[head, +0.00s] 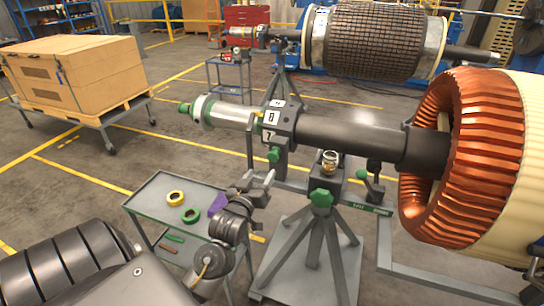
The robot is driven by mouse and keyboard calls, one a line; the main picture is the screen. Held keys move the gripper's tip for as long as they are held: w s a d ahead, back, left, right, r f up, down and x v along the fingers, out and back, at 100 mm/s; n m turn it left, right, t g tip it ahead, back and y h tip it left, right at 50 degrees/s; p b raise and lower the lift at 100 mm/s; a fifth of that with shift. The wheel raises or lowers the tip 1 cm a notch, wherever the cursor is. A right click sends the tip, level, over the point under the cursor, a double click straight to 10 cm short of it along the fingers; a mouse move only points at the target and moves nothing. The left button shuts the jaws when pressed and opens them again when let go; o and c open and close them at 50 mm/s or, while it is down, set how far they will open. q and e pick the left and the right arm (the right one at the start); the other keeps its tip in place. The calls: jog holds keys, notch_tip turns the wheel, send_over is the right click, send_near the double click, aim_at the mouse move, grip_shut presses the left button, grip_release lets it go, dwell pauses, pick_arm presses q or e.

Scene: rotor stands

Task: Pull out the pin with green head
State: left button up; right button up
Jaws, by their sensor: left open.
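Several green-headed parts show on the near stand, and I cannot tell for sure which is the pin. One green head (273,155) sits below the numbered block on the grey shaft (345,132). A larger green knob (320,198) is at the top of the tripod stand (312,243). A green ball handle (362,174) is to its right. My left gripper (255,185) is open and looks empty. In the picture it is just below the first green head, with a gap between them. My right gripper is not in view.
A grey cart (165,190) with yellow and green tape rolls stands beside my left arm. A copper-wound rotor (455,150) fills the right side. A crate (75,70) on a trolley is at back left. Open floor lies between crate and stand.

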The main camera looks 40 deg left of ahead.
aim_at(272, 157)
pick_arm(q)
jog(key=p+x, duration=0.2)
jog(key=x, duration=0.8)
jog(key=shift+w+a, duration=0.15)
jog(key=shift+w, duration=0.15)
